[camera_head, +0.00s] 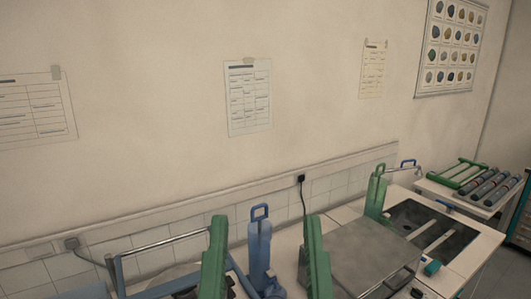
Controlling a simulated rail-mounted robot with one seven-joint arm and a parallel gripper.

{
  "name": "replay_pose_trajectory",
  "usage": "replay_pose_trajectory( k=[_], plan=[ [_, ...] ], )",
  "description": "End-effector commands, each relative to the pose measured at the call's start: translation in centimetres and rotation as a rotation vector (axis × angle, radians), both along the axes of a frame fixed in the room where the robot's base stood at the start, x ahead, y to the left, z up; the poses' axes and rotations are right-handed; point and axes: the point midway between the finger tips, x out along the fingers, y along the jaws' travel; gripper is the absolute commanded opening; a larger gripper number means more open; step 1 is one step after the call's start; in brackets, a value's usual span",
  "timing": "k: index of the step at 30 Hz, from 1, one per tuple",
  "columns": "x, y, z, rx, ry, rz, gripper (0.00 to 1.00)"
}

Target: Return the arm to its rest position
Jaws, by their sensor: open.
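My gripper (265,219) shows at the bottom middle of the head view as two green upright fingers. The fingers are wide apart, with nothing held between them. A blue upright part with a loop handle (260,238) shows in the gap between the fingers, behind them. I cannot tell how far it is from the fingers. The rest of my arm is below the frame.
A grey metal box (362,258) stands right of the fingers, with a green upright (376,193) behind it. A dark recessed tray (433,232) and a rack of dark cylinders (487,187) lie farther right. A blue frame with a rail (165,243) stands left.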

Motion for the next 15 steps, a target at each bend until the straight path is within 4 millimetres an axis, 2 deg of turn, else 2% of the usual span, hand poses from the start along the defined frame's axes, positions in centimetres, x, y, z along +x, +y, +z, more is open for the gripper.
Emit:
replay_pose_trajectory(
  k=[1,2,3,11,15],
  plan=[
    [0.0,0.0,-2.8,0.001,0.001,0.001,0.53],
    [0.0,0.0,-1.5,0.001,-0.001,0.001,0.53],
    [0.0,0.1,1.8,0.001,0.0,0.002,0.53],
    [0.1,0.1,10.2,0.003,0.004,0.006,0.53],
    [0.1,0.2,16.6,0.005,0.005,0.01,0.53]
  ],
)
